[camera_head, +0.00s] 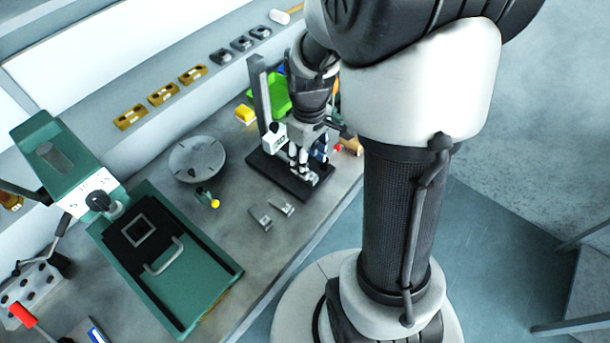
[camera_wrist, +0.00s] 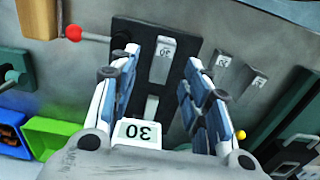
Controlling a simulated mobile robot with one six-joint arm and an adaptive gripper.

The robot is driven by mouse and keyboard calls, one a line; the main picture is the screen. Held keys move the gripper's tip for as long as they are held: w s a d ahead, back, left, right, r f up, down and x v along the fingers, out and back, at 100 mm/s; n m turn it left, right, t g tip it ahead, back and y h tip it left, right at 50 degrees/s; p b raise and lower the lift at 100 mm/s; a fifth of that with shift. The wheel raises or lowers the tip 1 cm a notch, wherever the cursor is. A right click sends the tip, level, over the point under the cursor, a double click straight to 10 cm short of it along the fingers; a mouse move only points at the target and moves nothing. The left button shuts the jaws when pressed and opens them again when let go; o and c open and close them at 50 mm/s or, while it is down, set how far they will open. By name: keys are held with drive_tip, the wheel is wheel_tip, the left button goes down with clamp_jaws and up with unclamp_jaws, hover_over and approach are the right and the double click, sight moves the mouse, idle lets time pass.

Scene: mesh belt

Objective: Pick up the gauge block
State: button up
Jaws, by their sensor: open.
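A small grey gauge block marked 30 (camera_wrist: 165,50) lies on the black base of a stand in the wrist view. My gripper (camera_wrist: 160,62) is open, with one finger on each side of the block's place in the picture. I cannot tell how far the fingertips are above it. In the head view my gripper (camera_head: 301,160) hangs low over the black base plate (camera_head: 262,170), beside the stand's upright column (camera_head: 262,90). A white box showing 30 (camera_wrist: 140,132) appears between the fingers' bases in the wrist view.
A round grey plate (camera_head: 197,160), a green press (camera_head: 165,262) and a green bin (camera_head: 275,93) stand nearby. A red-tipped lever (camera_wrist: 75,33) shows in the wrist view.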

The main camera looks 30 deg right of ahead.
drive_tip(key=f+b, duration=0.1)
drive_tip(key=f, duration=0.2)
drive_tip(key=f+b, duration=0.1)
drive_tip(key=f, duration=0.1)
drive_tip(key=shift+w+a+f+b, duration=0.1)
drive_tip(key=shift+a+f+b, duration=0.15)
drive_tip(key=shift+b, duration=0.05)
drive_tip(key=shift+r, duration=0.1)
drive_tip(key=shift+c, duration=0.3)
clamp_jaws()
